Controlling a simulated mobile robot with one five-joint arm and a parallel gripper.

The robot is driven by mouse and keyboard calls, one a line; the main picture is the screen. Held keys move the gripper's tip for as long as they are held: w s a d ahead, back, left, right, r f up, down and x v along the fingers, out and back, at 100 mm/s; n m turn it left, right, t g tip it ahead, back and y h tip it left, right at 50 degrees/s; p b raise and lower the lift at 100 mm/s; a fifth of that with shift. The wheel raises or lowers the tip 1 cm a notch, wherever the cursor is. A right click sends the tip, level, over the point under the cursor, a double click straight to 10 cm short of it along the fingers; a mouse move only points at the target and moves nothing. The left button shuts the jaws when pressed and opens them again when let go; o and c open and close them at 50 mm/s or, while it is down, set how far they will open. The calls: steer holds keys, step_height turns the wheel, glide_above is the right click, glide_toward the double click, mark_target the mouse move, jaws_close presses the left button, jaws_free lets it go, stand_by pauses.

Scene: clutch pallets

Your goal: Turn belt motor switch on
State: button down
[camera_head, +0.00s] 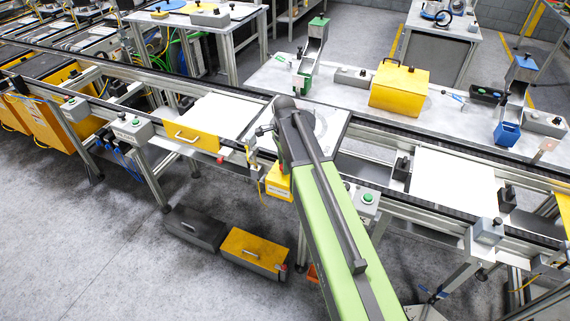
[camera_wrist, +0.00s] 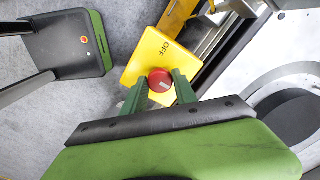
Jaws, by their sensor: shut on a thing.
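The belt motor switch is a yellow box (camera_wrist: 150,55) with a red round knob (camera_wrist: 160,81) and the word OFF on its face. In the wrist view, the two green fingers of my gripper (camera_wrist: 159,76) sit on either side of the red knob, closed on it. In the head view, the yellow switch box (camera_head: 279,182) is on the near side of the conveyor, partly behind my green arm.
The conveyor (camera_head: 371,131) runs across the view, with white plates on it. A grey table behind holds a yellow box (camera_head: 399,88). Black and yellow bins (camera_head: 254,251) lie on the floor below; floor at left is clear.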

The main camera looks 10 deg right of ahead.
steer(key=shift+s+d, duration=0.15)
steer(key=c, duration=1)
jaws_free()
steer(key=shift+o, duration=0.2)
step_height(320, 180, up, 17)
steer(key=p, duration=1.7)
steer(key=shift+r, duration=0.15)
